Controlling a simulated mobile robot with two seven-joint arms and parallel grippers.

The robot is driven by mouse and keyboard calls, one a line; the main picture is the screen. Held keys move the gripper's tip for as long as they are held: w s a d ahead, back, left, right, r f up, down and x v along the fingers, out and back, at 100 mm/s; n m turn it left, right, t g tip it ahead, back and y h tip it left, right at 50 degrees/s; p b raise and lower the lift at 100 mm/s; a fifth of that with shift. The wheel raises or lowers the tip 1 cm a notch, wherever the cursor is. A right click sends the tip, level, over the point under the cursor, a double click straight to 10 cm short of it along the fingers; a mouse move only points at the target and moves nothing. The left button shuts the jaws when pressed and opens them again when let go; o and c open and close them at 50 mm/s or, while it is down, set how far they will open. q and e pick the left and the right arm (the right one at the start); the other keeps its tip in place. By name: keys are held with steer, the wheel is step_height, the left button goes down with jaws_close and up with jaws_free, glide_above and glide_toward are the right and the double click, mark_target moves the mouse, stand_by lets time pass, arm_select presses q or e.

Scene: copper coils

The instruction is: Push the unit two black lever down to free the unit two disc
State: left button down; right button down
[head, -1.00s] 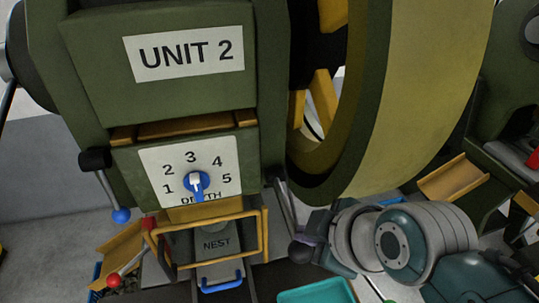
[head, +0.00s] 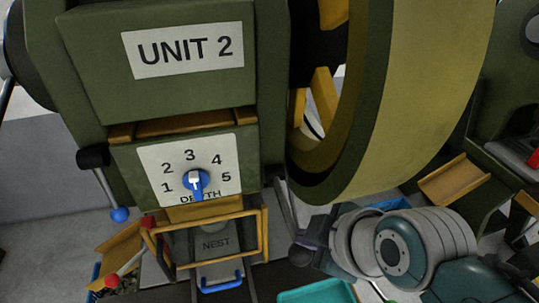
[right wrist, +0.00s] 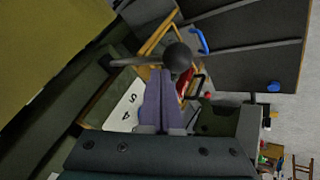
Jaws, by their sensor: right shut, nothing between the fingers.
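The unit two black lever (head: 288,218) is a thin rod with a black ball knob (head: 299,255), on the right side of the UNIT 2 press (head: 80,60). It slants downward in the head view. My right gripper (head: 312,230) is beside the knob. In the right wrist view its purple fingers (right wrist: 160,95) are shut together and empty, with their tips at the black ball (right wrist: 177,57); whether they touch cannot be told. I cannot make out the disc. My left gripper is out of view.
A yellow guard frame (head: 263,232) stands around the NEST plate (head: 213,244). A blue-knobbed lever (head: 119,214) and a red-knobbed lever (head: 112,281) are at the left. A teal tray (head: 315,292) lies below, and the large wheel (head: 430,90) is above my right arm.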

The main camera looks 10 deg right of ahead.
steer(key=shift+s+f+b, duration=0.1)
steer(key=shift+f+b, duration=0.2)
steer(key=shift+f, duration=0.25)
steer(key=shift+s+f+b, duration=0.1)
steer(key=shift+f+b, duration=0.25)
steer(key=shift+f, duration=0.2)
stand_by(0.6)
steer(key=shift+r, duration=0.1)
stand_by(0.5)
steer(key=shift+r+p, duration=0.45)
steer(key=shift+p, duration=0.1)
steer(key=shift+w+r+p, duration=0.2)
steer(key=shift+r+p, duration=0.8)
steer(key=shift+r, duration=0.05)
steer(key=shift+w+r+p, duration=0.2)
steer(key=shift+r+p, duration=0.8)
steer(key=r+p, duration=0.5)
steer(key=shift+w, duration=0.4)
